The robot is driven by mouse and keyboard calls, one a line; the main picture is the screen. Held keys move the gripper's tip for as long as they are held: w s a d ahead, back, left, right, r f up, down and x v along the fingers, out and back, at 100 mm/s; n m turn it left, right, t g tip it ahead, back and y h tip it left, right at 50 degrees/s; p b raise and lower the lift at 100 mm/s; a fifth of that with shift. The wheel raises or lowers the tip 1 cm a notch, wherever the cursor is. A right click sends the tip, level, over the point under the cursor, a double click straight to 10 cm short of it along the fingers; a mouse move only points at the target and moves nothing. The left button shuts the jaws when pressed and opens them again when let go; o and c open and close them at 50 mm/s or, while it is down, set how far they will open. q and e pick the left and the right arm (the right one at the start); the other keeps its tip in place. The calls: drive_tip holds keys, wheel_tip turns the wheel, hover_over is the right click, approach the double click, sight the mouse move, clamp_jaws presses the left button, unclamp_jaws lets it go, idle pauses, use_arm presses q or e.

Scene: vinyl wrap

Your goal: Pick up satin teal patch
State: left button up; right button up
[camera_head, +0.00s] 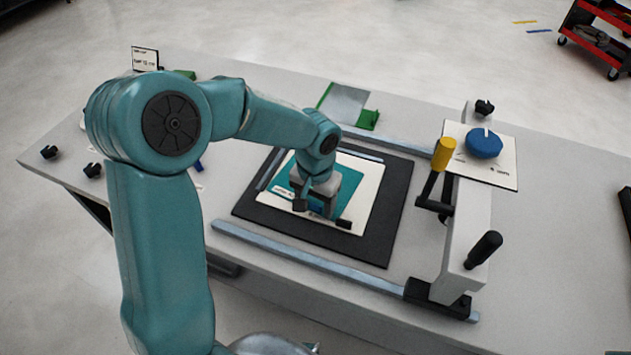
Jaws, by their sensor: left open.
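The satin teal patch (350,190) lies flat on a cream backing sheet (367,215), which rests on a dark square mat (393,225) on the workbench. My left arm comes in from the left and reaches over the mat. My left gripper (322,213) is open above the patch, its fingers pointing down and spread apart. The arm and gripper hide part of the patch. I cannot tell whether the fingertips touch it. My right gripper is not in view.
Metal rails (300,262) run along the mat's near and far sides. A frame (466,225) with black handles and a yellow-topped lever (444,154) stands at the right. The bench's right end (565,240) is mostly clear.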

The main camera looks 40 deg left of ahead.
use_arm(q)
drive_tip(key=shift+w, duration=0.15)
clamp_jaws()
drive_tip(key=shift+r, duration=0.15)
